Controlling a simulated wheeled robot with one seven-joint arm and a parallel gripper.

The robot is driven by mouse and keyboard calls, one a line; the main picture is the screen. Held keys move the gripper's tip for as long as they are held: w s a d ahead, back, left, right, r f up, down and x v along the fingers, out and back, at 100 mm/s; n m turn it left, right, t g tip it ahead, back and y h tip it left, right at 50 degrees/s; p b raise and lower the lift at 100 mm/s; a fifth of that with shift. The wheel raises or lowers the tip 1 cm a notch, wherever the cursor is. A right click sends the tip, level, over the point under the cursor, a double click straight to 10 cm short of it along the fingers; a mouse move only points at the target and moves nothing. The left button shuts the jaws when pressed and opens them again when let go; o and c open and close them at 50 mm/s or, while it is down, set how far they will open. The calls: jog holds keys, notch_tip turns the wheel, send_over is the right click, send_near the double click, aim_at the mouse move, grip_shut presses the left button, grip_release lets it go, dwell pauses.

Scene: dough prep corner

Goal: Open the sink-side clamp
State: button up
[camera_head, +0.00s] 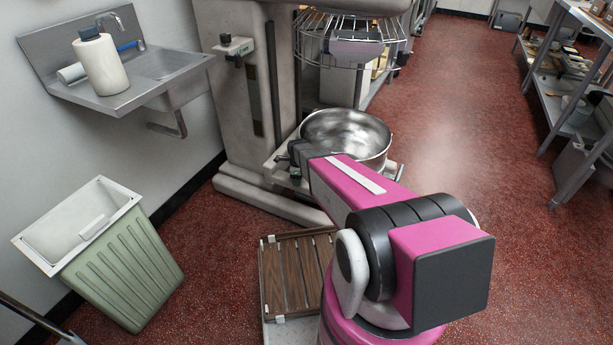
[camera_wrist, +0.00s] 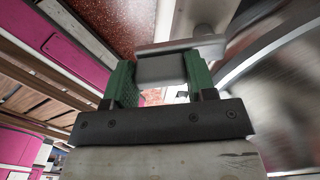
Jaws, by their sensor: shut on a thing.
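The steel mixing bowl (camera_head: 352,135) sits in the mixer's cradle. My arm reaches to the bowl's left, sink-facing side, and its dark end (camera_head: 302,152) hides most of the clamp there. A small dark part of the sink-side clamp (camera_head: 281,158) shows just left of my gripper. In the wrist view my gripper (camera_wrist: 160,74) has its two green fingers on either side of a grey metal piece, apparently the clamp's handle (camera_wrist: 163,68), and is shut on it. The bowl's blurred curved wall (camera_wrist: 270,85) is close on the right. I cannot tell the clamp's exact angle.
The mixer body (camera_head: 235,110) stands behind, with a wire guard (camera_head: 350,38) above the bowl. The sink (camera_head: 165,65) is on the left wall. A green bin (camera_head: 120,270) stands front left, and a slatted wooden platform (camera_head: 295,272) lies by my base.

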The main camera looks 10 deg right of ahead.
jog(key=shift+w+a+m, duration=0.1)
jog(key=shift+m, duration=0.2)
jog(key=shift+w+a+m, duration=0.25)
jog(key=shift+a+m, duration=0.25)
jog(key=shift+m, duration=0.7)
jog(key=o, duration=1)
notch_tip(320, 180, up, 11)
dwell(0.4)
jog(key=shift+f, duration=0.1)
dwell(0.4)
